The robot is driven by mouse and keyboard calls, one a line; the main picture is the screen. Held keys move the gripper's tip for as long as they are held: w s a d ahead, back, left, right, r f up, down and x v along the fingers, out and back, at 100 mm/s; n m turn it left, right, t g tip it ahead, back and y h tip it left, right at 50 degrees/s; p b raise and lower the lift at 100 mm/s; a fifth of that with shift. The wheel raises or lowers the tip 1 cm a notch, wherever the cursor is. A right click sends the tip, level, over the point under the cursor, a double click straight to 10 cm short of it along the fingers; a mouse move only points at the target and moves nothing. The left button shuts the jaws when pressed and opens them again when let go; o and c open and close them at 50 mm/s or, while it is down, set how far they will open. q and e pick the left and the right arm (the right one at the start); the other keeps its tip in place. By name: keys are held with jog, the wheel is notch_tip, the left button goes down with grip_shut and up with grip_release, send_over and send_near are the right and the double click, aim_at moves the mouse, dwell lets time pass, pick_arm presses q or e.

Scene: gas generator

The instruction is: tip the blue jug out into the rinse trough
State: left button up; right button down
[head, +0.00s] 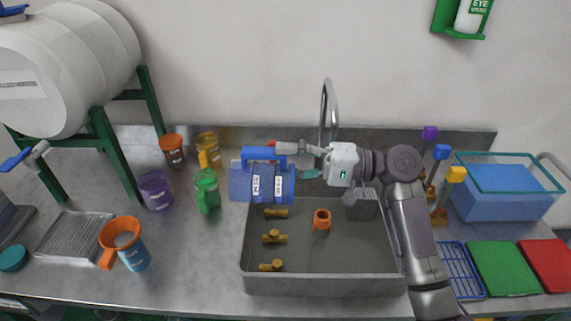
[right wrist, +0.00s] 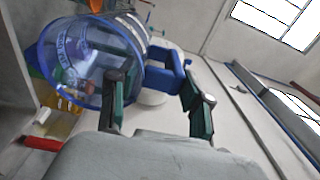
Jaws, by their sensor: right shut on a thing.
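The blue jug (head: 262,184) is see-through with white labels. It lies tipped on its side in the air, over the back left corner of the rinse trough (head: 325,285), a grey metal basin sunk in the counter. My right gripper (head: 297,158) is shut on the jug's solid blue handle, at the jug's upper right. In the right wrist view the jug (right wrist: 95,62) shows at the upper left, its handle (right wrist: 165,75) between the fingers. I cannot see any liquid running out. My left gripper is not in view.
Several brass fittings (head: 274,237) and an orange piece (head: 321,219) lie in the trough; a tap (head: 329,105) rises behind it. Green (head: 206,190), purple (head: 155,190) and orange-rimmed (head: 131,249) jugs stand to the left. A blue-filled tub (head: 505,195) stands right.

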jog(key=shift+d+y+b, duration=0.55)
jog(key=shift+y+b, duration=0.05)
jog(key=shift+b, duration=0.35)
jog(key=shift+d, duration=0.15)
dwell(1.5)
